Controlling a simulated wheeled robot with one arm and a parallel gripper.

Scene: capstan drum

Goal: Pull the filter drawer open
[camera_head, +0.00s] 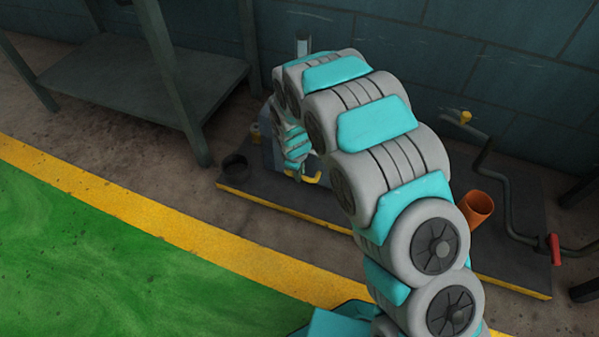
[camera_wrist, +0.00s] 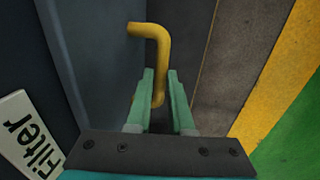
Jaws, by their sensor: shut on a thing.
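The filter drawer's yellow bent handle (camera_wrist: 161,50) shows in the wrist view, with its upper end meeting a grey-blue panel (camera_wrist: 103,50). A white label reading "Filter" (camera_wrist: 30,138) is at the left of that view. My gripper (camera_wrist: 160,78) is shut on the handle, with one green finger on each side of it. In the head view my gripper (camera_head: 298,172) is low beside the grey housing (camera_head: 268,142), and a bit of the yellow handle (camera_head: 315,179) shows beside it. My arm hides much of the housing, and I cannot tell how far the drawer is out.
A dark platform with a yellow edge (camera_head: 265,203) bears the housing, a black ring (camera_head: 235,165) and an orange cup (camera_head: 479,208). A crank with a red grip (camera_head: 555,248) is at the right. A metal table (camera_head: 140,75) stands at the left. The green floor is clear.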

